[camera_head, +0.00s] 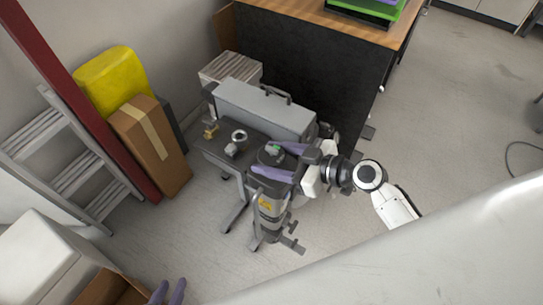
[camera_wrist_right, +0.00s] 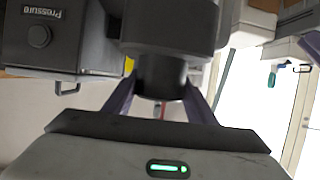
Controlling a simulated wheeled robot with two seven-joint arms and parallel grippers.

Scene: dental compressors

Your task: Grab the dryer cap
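The dryer is a grey upright cylinder (camera_head: 270,207) with a yellow warning label, on the front of the compressor unit in the head view. Its dark round cap (camera_head: 270,157) is on top. My right gripper (camera_head: 280,161) is at the cap, with one purple finger on each side of it. In the right wrist view a dark cylindrical part (camera_wrist_right: 160,75) sits between the spread fingers and hides their tips; whether they touch it is unclear. My left gripper (camera_head: 168,292) is at the bottom edge of the head view, empty, with its fingers apart.
A grey case (camera_head: 265,108) stands behind the dryer, before a black desk (camera_head: 310,65). A cardboard box (camera_head: 150,145), a yellow object (camera_head: 112,78) and a ladder (camera_head: 75,170) stand at the left. An open box (camera_head: 108,290) is at bottom left.

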